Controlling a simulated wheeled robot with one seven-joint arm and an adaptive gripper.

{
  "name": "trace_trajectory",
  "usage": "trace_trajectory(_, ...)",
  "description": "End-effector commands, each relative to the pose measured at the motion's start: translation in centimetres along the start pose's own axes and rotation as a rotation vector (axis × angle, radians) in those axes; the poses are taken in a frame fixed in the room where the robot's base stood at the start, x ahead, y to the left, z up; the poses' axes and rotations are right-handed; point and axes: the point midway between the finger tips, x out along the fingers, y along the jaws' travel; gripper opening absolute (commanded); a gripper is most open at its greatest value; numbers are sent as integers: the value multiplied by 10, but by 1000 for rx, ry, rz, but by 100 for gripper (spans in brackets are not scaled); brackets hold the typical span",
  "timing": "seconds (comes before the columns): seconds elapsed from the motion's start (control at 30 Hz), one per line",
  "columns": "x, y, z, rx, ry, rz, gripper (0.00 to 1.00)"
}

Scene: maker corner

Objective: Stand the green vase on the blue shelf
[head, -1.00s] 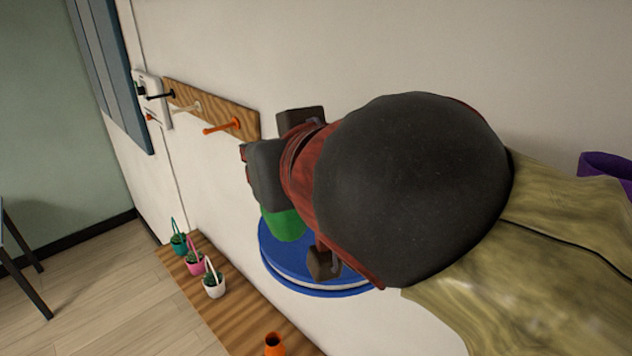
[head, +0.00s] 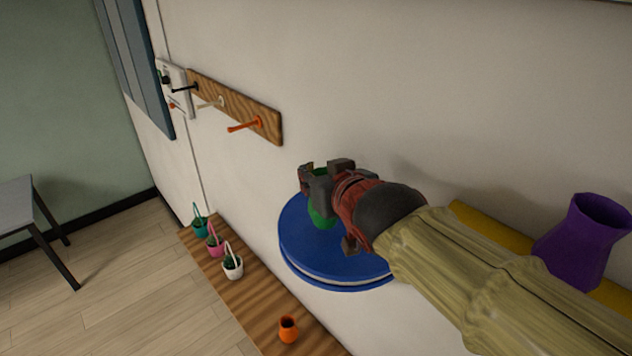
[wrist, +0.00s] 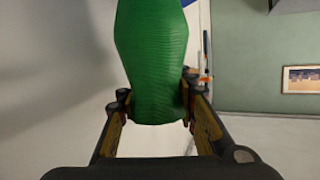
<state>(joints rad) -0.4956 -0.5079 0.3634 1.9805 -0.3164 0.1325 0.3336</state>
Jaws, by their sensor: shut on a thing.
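The green vase (head: 321,213) shows in the head view at the blue shelf, partly hidden by my gripper (head: 318,178). The blue shelf (head: 320,258) is a round board on the wall. In the wrist view the vase (wrist: 152,60) is large and ribbed, between the two fingers of my gripper (wrist: 155,108). My gripper is shut on it. In the head view the vase is over the shelf top, but I cannot tell whether its base touches it.
A purple vase (head: 585,240) stands on a yellow shelf (head: 490,228) at the right. A wooden peg rail (head: 235,104) is on the wall. Below, a wooden shelf (head: 262,296) bears small potted plants and an orange pot (head: 288,330). A grey table (head: 16,195) stands at the left.

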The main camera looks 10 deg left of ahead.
Motion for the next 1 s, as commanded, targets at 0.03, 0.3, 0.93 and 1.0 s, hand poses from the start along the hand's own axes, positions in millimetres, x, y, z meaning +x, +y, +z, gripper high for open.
trace_trajectory(0.03, 6, 3, 5, 1, -5, 1, 0)
trace_trajectory(0.3, 15, 1, 31, 0, -1, 0, 0)
trace_trajectory(0.93, 15, 1, 32, 1, -2, 0, 41)
trace_trajectory(1.0, 15, 1, 32, 1, -2, 0, 45)
